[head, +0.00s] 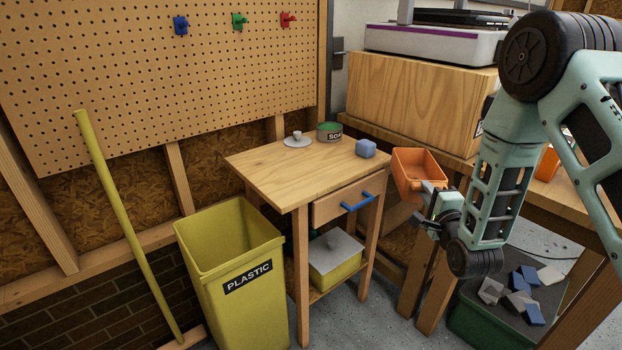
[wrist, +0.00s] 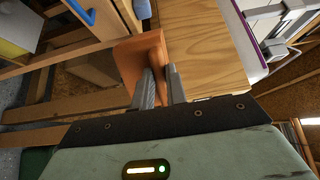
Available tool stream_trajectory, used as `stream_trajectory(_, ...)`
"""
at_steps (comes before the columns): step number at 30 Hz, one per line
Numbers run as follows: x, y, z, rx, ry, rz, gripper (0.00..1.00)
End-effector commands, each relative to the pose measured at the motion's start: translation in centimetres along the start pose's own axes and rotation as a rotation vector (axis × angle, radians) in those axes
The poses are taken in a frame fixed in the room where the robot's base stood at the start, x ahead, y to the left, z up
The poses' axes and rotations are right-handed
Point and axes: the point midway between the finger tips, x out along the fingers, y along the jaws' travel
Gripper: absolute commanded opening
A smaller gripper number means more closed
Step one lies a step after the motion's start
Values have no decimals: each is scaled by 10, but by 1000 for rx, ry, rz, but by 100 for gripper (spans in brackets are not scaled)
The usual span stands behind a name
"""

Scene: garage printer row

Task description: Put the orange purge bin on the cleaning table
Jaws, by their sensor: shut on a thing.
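The orange purge bin (head: 415,167) is held in the air by my gripper (head: 433,190), to the right of the cleaning table and in front of the wooden workbench. The bin looks open at the top and roughly upright in the head view. The cleaning table (head: 265,164) is a small wooden table with a blue-handled drawer.
A yellow PLASTIC bin (head: 238,255) stands at the table's front left. A wooden box (head: 420,98) carrying a printer is behind my gripper. A green crate (head: 490,325) of scraps is on the floor at right.

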Motion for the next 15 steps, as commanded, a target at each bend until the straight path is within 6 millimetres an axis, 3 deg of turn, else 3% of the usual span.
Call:
stream_trajectory(1,0,30,0,0,0,-1,0)
stream_trajectory(5,0,54,0,0,0,-2,0)
stream_trajectory(8,0,55,0,0,0,-2,0)
stream_trajectory(15,0,32,0,-1,0,-1,0)
